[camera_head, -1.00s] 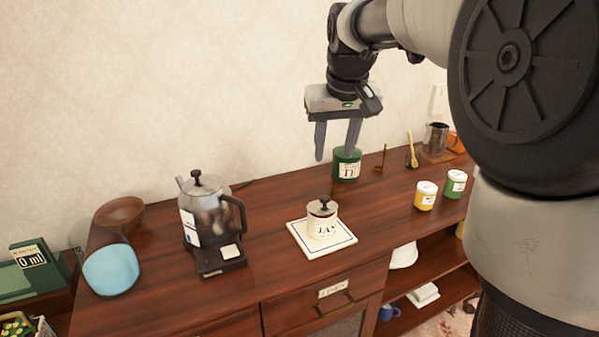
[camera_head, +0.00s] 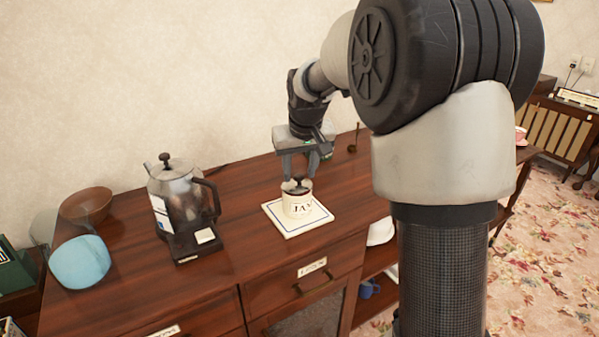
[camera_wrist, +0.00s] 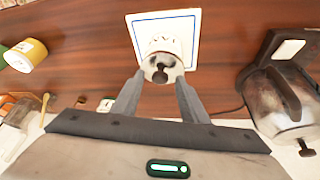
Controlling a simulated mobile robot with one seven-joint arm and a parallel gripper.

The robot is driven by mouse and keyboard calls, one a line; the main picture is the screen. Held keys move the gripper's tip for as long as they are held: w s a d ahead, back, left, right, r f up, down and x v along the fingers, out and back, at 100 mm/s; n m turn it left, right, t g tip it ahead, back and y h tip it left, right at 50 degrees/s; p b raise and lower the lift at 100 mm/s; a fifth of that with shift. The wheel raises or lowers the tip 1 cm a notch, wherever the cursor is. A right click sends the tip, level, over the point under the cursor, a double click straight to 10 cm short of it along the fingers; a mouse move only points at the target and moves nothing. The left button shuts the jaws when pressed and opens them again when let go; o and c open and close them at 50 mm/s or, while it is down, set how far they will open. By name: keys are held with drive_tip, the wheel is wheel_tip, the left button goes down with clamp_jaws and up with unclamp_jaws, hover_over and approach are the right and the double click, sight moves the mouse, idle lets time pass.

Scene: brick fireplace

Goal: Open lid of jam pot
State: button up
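The jam pot (camera_head: 298,207) is a cream pot with dark "JAM" lettering, upright on a white square tile (camera_head: 290,229) with a blue border line. Its metallic lid (camera_head: 290,189) with a dark knob is on top. My gripper (camera_head: 300,175) hangs just above and behind the pot, pointing down. In the wrist view, its two fingers (camera_wrist: 160,84) are apart, with the knob (camera_wrist: 160,75) and the lid in the gap at their tips. Nothing is held. Whether a finger touches the lid cannot be told.
A glass coffee maker (camera_head: 182,200) stands left of the pot on the wooden sideboard (camera_head: 245,255). A blue-ended vessel (camera_head: 80,262) and a brown bowl (camera_head: 87,205) are further left. A yellow jar (camera_wrist: 25,55) shows in the wrist view.

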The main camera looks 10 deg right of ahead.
clamp_jaws()
idle(0.3)
